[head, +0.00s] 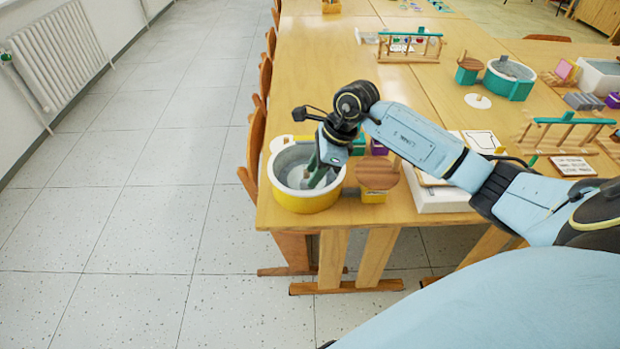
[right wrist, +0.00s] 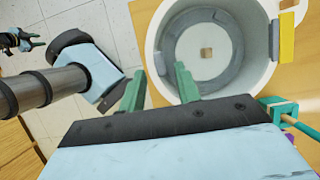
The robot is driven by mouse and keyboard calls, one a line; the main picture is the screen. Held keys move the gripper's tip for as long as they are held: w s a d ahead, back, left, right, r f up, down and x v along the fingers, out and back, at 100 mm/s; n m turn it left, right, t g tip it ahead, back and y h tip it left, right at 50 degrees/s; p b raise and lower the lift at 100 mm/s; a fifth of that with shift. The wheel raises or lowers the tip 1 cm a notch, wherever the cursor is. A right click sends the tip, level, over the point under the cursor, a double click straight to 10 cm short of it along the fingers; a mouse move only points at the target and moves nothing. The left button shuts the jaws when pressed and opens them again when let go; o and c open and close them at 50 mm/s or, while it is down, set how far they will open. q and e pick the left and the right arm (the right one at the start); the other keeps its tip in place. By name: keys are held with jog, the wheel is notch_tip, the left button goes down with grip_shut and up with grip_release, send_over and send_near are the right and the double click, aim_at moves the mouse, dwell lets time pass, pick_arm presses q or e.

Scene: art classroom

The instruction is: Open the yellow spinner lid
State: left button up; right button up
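The yellow spinner (head: 306,203) is a round tub with a pale rim at the near left corner of the table. Its grey inside, with a small square hub, shows in the right wrist view (right wrist: 205,53). A yellow block (right wrist: 287,38) sits at its rim there; I cannot tell which part is the lid. My right gripper (head: 318,178) reaches down over the tub. In the right wrist view its green fingers (right wrist: 160,88) are apart with nothing between them, near the rim. A small dark gripper with green tips, seemingly my left (right wrist: 28,42), shows far off; its state is unclear.
A wooden disc (head: 378,174) on a yellow base stands close right of the tub. Small teal (head: 359,147) and purple (head: 378,148) pieces are behind it. A teal spinner (head: 510,80) stands farther back. Wooden chairs (head: 253,150) line the left edge; floor beyond is clear.

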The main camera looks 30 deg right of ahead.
jog(key=shift+x, duration=1.45)
jog(key=shift+c, duration=0.2)
grip_shut()
